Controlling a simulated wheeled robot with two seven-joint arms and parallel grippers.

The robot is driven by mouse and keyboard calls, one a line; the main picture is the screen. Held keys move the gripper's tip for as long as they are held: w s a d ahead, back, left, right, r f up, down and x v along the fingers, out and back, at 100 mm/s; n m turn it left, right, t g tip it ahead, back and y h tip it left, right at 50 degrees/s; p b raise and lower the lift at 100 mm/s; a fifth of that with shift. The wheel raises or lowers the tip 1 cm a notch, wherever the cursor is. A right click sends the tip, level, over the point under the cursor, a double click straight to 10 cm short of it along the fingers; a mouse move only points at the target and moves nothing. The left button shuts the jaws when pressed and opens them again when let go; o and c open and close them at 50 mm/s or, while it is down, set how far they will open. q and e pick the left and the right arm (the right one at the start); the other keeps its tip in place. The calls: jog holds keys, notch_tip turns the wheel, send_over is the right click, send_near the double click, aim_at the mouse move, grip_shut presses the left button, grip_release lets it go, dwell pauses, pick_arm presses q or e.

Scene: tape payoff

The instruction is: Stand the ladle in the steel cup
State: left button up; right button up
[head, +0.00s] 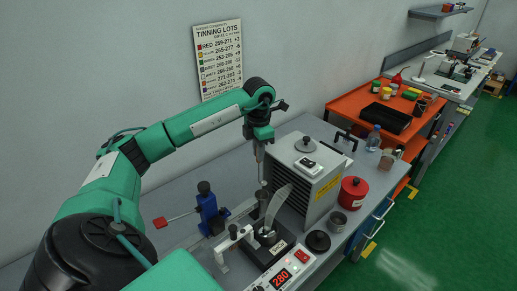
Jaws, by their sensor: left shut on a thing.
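My left gripper (258,139) is over the bench, pointing down, shut on the upper end of a thin upright rod, which I take to be the ladle (258,166). The rod hangs down left of the grey box unit; its lower end is hard to tell from the small parts behind the pot. A small grey metal cup, likely the steel cup (338,221), stands at the bench's right side, well to the right of the ladle and apart from it. My right gripper is not in view.
A small pot (267,237) with a curved pale strip above it stands below the ladle. The grey vented box (309,180) stands between ladle and cup. A red lidded pot (353,193) and a black round knobbed lid (317,241) flank the cup. A blue stand (209,211) is left.

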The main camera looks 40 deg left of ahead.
pick_arm(q)
jog(key=shift+f+b, duration=1.25)
jog(key=shift+f, duration=1)
notch_tip(320, 180, down, 2)
jog(key=shift+b, duration=0.7)
jog(key=shift+f+b, duration=0.95)
jog(key=shift+f, duration=0.45)
jog(key=o, duration=0.9)
